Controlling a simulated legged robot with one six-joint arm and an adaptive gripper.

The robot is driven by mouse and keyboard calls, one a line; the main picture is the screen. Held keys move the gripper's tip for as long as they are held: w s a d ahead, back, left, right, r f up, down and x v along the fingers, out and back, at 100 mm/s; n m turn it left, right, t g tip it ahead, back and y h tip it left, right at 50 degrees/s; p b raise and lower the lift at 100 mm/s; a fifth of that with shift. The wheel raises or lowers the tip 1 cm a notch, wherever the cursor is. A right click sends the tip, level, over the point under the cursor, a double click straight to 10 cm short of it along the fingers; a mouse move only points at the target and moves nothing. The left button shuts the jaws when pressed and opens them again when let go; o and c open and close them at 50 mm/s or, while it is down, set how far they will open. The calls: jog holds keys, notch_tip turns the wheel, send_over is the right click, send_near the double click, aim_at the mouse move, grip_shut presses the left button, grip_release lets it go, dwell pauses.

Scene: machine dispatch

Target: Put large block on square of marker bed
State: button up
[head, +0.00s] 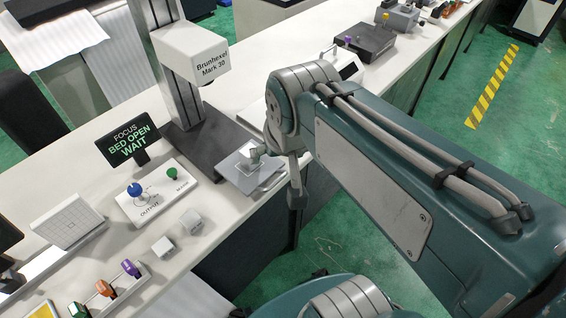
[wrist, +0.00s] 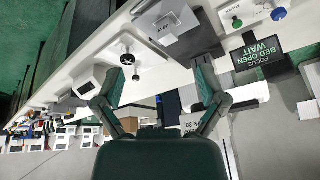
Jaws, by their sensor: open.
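The marker bed (head: 232,170) is a grey plate in front of the marking machine. A pale grey block (head: 249,153) stands on it, apparently the large one. In the wrist view the bed (wrist: 196,37) lies at the top with the block (wrist: 166,22) on it. I cannot make out the block's exact fit to the square. My gripper (wrist: 160,70) is open and empty, with its fingers spread apart from the block. In the head view my gripper is mostly hidden by my arm.
Two smaller pale blocks (head: 163,246) (head: 191,221) lie on the counter beside the button panel (head: 158,193). A screen (head: 128,140) reads "FOCUS BED OPEN WAIT". Colored-top items (head: 104,289) stand at lower left.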

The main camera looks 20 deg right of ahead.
jog(key=s+n, duration=0.1)
jog(key=s, duration=0.1)
jog(key=s+f+n+t, duration=0.1)
jog(key=s, duration=0.1)
dwell(1.4)
